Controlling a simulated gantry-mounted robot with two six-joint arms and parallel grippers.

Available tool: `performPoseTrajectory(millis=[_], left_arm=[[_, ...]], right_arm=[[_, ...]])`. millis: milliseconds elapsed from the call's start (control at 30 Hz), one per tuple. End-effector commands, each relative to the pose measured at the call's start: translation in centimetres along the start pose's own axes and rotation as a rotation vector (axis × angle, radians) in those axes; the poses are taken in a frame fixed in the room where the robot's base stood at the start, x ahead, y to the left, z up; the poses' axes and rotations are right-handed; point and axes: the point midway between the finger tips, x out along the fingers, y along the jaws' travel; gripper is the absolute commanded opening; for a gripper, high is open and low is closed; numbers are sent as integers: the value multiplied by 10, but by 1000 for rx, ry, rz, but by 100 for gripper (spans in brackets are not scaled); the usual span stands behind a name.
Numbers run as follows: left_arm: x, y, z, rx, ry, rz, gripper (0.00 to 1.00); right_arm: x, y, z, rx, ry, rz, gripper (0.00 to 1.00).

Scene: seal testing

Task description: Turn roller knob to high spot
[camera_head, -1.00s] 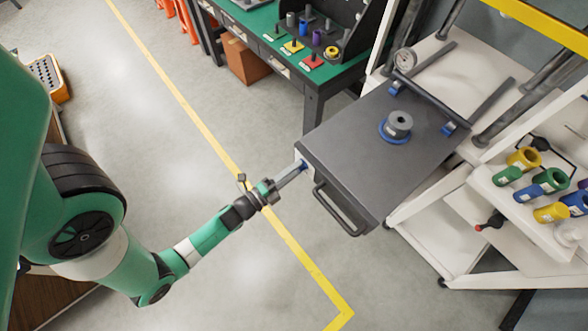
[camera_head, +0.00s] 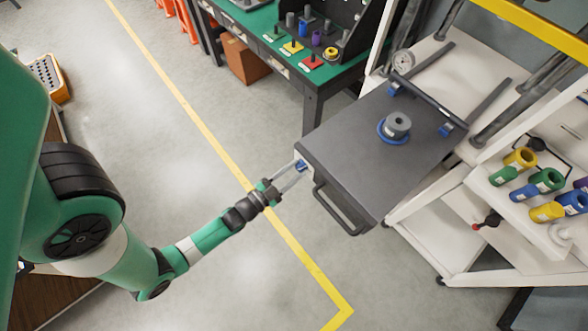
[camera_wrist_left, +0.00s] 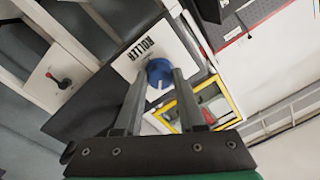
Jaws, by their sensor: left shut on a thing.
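The blue roller knob (camera_head: 301,165) sits on the left end face of a dark grey drawer-like box (camera_head: 355,150). In the left wrist view the knob (camera_wrist_left: 160,72) is next to a white plate printed "ROLLER" (camera_wrist_left: 142,50). A small pale mark shows on the knob, but I cannot read its setting. My left gripper (camera_head: 297,167) reaches the knob from the lower left and is shut on it. In the left wrist view its two fingers (camera_wrist_left: 160,78) lie on either side of the knob. My right gripper is not in view.
A grey roller part on a blue ring (camera_head: 397,128) stands on the box top. A black handle (camera_head: 338,210) sticks out in front, close to my left gripper. A round gauge (camera_head: 403,61) is behind. The floor at left is open.

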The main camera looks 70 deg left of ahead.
Motion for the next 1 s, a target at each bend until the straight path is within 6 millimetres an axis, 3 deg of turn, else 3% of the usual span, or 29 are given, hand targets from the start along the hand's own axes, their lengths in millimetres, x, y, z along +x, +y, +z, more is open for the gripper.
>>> performPoseTrajectory(millis=[600, 1000], left_arm=[[0, 1, 0, -559, -25, -3, 0], [-1, 2, 0, -755, -33, -5, 0]], right_arm=[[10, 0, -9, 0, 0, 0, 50], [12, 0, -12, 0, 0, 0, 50]])
